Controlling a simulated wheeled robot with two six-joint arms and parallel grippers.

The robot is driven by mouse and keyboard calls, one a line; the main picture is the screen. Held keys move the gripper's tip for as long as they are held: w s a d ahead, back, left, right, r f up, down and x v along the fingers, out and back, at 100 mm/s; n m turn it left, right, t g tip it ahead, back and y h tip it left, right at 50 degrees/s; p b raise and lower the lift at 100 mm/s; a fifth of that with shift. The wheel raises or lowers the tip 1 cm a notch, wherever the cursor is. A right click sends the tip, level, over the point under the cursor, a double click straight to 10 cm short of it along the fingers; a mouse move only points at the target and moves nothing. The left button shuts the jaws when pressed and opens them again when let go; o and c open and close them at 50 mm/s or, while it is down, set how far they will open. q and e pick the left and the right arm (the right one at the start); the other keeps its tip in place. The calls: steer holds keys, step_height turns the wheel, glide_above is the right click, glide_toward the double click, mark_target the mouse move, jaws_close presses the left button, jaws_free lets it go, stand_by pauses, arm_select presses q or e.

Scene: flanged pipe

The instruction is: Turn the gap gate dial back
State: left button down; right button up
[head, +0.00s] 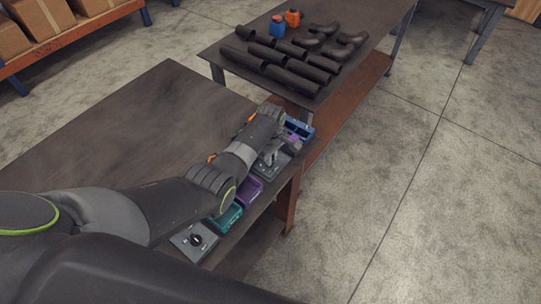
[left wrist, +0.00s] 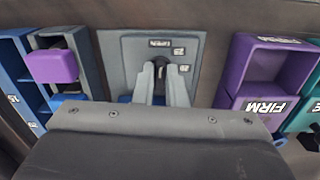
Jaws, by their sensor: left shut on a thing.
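The dial's grey plate (left wrist: 115,60) is straight ahead in the left wrist view, with small upside-down labels on it. The dark dial knob (left wrist: 158,66) sits between the two fingers of my left gripper (left wrist: 163,80), which is shut on it. The fingers hide most of the knob, so its pointer setting cannot be read. In the head view my left gripper (head: 268,157) reaches down to the plate (head: 262,171) near the table's right edge. My right gripper is not in view.
Another dial plate (head: 184,240) lies nearer. Dark pipes (head: 290,78) lie on the far table.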

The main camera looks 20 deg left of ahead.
arm_select(q)
steer(key=shift+w+n, duration=0.1)
steer(key=shift+n, duration=0.4)
steer(key=c, duration=1.5)
jaws_free()
step_height(320, 180, up, 18)
steer(key=shift+f+b, duration=0.25)
steer(key=shift+b, duration=0.1)
steer(key=shift+f, duration=0.1)
